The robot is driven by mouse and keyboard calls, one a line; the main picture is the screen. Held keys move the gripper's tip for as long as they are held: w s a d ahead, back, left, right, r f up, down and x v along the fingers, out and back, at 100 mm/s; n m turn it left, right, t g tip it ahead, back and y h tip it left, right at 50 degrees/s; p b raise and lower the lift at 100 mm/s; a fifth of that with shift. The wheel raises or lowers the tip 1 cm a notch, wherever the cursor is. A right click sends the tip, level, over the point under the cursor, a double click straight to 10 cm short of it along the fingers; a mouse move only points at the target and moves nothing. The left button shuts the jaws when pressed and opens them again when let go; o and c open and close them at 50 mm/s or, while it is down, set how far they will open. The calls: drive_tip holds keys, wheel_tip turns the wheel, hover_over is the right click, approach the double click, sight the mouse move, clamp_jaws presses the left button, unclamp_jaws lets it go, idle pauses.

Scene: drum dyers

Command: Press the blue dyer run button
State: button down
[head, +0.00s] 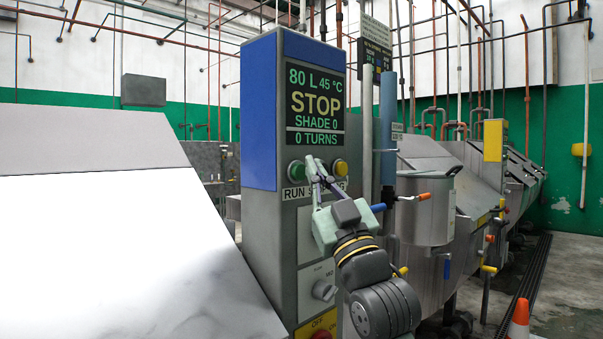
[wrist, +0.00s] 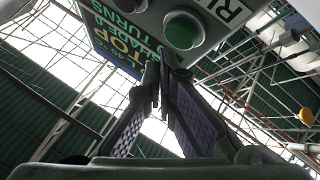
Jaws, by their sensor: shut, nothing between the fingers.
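The blue-fronted dyer control cabinet (head: 259,113) stands in the middle of the head view. Its screen (head: 317,108) reads 80 L, 45 °C, STOP, SHADE 0, 0 TURNS. The green run button (head: 297,169) is below the screen, above the label RUN. My gripper (head: 313,163) is shut and empty, pointing up, with its tips just right of the green button in the picture. In the wrist view the green button (wrist: 182,30) lies above and slightly right of my fingertips (wrist: 165,65), with a visible gap. Whatever lies behind the fingers on the panel is partly hidden.
A yellow button (head: 340,168) is right of my fingers. Lower on the cabinet are a knob (head: 324,290) and a red button (head: 321,335). A steel vessel (head: 426,210) and pipes stand close on the right. A large pale sloping panel (head: 110,240) fills the left.

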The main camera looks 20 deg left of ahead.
drive_tip(key=shift+a, duration=0.1)
idle(0.4)
drive_tip(key=shift+w+a, duration=0.15)
drive_tip(key=shift+a, duration=0.2)
